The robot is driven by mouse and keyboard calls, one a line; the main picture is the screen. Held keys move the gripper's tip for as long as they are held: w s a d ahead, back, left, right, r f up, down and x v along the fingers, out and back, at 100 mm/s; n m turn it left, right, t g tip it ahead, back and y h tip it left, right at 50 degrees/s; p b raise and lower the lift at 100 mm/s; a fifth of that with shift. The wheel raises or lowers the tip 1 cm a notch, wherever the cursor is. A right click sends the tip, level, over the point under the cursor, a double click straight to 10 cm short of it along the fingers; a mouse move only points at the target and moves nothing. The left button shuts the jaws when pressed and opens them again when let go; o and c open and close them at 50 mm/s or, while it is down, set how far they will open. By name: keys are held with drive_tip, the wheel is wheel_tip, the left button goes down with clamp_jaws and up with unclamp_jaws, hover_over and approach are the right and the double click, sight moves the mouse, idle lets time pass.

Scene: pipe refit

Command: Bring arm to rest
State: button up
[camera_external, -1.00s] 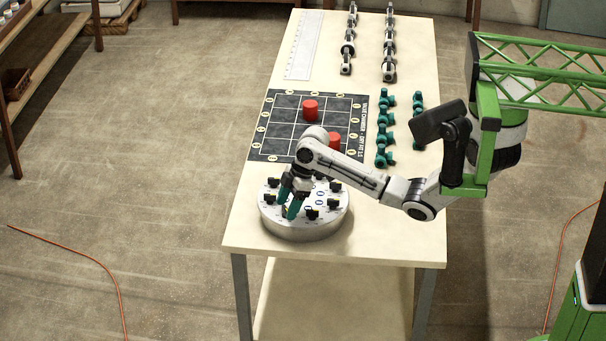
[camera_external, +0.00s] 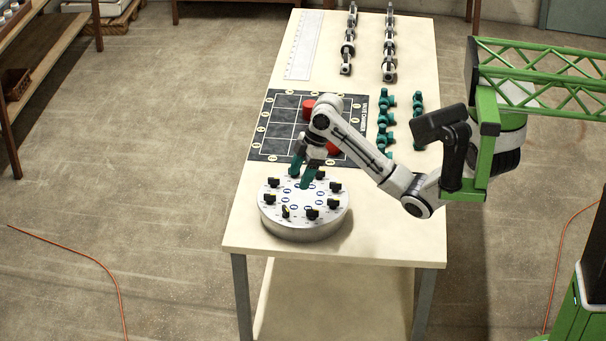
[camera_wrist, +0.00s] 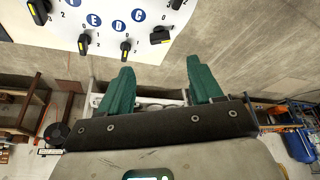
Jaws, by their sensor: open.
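My gripper (camera_external: 299,177) is open and empty, with two teal fingers. In the external view it hangs just above the back part of a round silver dial drum (camera_external: 270,225). The drum has several black knobs with yellow marks around its top. In the wrist view the open fingers (camera_wrist: 160,88) show apart with nothing between them, and the drum's white top (camera_wrist: 110,40) with lettered blue discs is at the upper left. My arm reaches in from the right over the table (camera_external: 390,230).
Behind the drum lies a dark grid board (camera_external: 283,115) with two red cylinders (camera_external: 308,105), one partly hidden by my arm. Teal fittings (camera_external: 384,120) and metal fittings (camera_external: 389,45) stand in rows to the right and back. A white ruler-like strip (camera_external: 303,45) lies at the back left.

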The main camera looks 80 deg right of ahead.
idle(0.3)
drive_tip(key=s+a+f+m, duration=0.1)
drive_tip(key=s+a+f, duration=0.1)
drive_tip(key=a+f, duration=0.35)
drive_tip(key=s+a+f+m, duration=0.1)
drive_tip(key=s+a+f, duration=0.1)
drive_tip(key=a, duration=0.6)
drive_tip(key=s+a+f+m, duration=0.1)
drive_tip(key=s+a+f, duration=0.2)
drive_tip(key=a, duration=0.4)
drive_tip(key=s+f+m+g+h, duration=0.1)
drive_tip(key=s+f, duration=0.1)
drive_tip(key=s, duration=0.8)
drive_tip(key=s+a+f+m+g+h, duration=0.1)
drive_tip(key=s+f+m, duration=0.1)
drive_tip(key=s, duration=0.7)
drive_tip(key=shift+s+a+f+m+g, duration=0.15)
drive_tip(key=shift+s+f+m+g, duration=0.15)
drive_tip(key=shift+s+g, duration=0.1)
